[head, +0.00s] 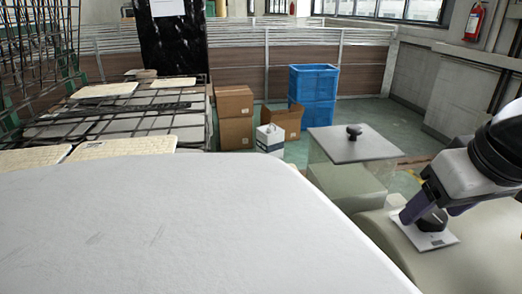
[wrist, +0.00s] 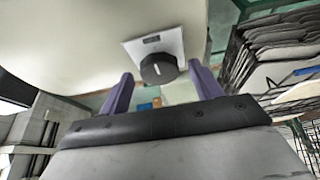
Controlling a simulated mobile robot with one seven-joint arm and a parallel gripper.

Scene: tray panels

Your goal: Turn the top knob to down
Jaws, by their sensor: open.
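A black round knob (head: 432,221) sits on a small white plate (head: 445,240) on a pale rounded surface at the right of the head view. In the wrist view the same knob (wrist: 158,69) shows a short white pointer line, roughly upright in the picture, and its plate (wrist: 170,43) carries a dark label. My gripper (head: 432,212) is open, with its purple fingers close to this knob. In the wrist view its fingertips (wrist: 161,70) appear on either side of the knob; contact cannot be told. A second black knob (head: 354,131) stands on a grey square panel (head: 340,148) farther back. I cannot tell which is the top one.
A large white surface (head: 180,220) fills the front left. Cardboard boxes (head: 235,103), a white box (head: 270,139) and blue crates (head: 314,85) stand on the floor behind. A rack with pale boards (head: 105,90) is at the left.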

